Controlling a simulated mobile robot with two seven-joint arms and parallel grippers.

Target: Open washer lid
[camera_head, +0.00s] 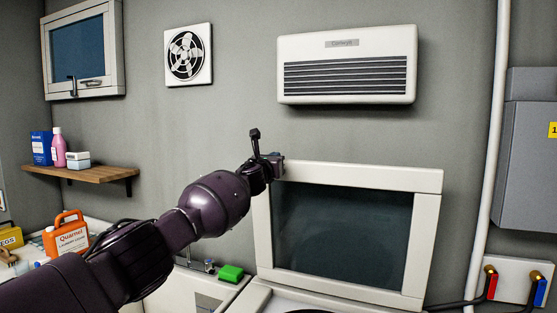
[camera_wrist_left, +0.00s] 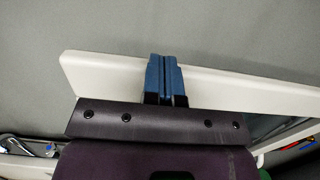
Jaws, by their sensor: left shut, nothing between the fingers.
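The washer lid (camera_head: 365,175), a white frame around a dark glass panel, stands raised and nearly upright against the wall in the head view. The washer (camera_head: 256,298) is below it, mostly cut off by the lower picture edge. My left gripper (camera_head: 274,158) is at the lid's upper left corner. In the left wrist view its blue fingers (camera_wrist_left: 164,74) are shut together, with nothing between them, and overlap the lid's white edge (camera_wrist_left: 230,88). I cannot tell whether they touch it. My right gripper is not in view.
A green block (camera_head: 231,273) lies left of the washer. An orange detergent jug (camera_head: 66,236) stands farther left, below a wooden shelf (camera_head: 82,173) with bottles and boxes. Hose valves (camera_head: 490,283) and a white pipe (camera_head: 490,150) are on the right. The wall above the lid has a white air conditioner (camera_head: 347,95).

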